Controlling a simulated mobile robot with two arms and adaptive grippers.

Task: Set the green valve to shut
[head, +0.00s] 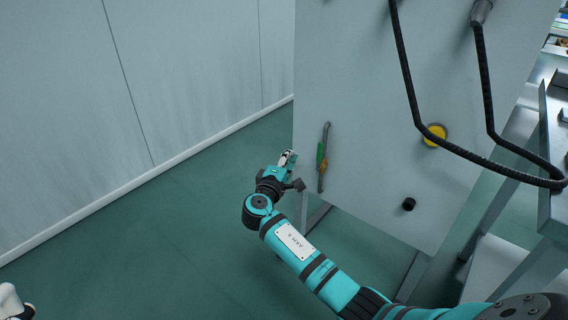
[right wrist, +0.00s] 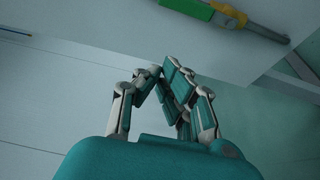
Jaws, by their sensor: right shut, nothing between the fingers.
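The green valve (head: 320,152) is on a grey, near-vertical pipe at the left side of the upright panel. In the right wrist view the green handle (right wrist: 188,7) shows at the top edge, partly cut off. My right gripper (head: 289,157) is just left of the valve, apart from it. Its fingers (right wrist: 163,72) are shut and empty. A pale part at the lower left corner, seemingly my left gripper (head: 12,302), is mostly out of frame.
The grey panel (head: 350,60) also carries a yellow round button (head: 434,135), a black knob (head: 409,204) and a hanging black cable (head: 408,75). A metal frame stands at the right. The floor left of the panel is clear up to the wall (head: 60,110).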

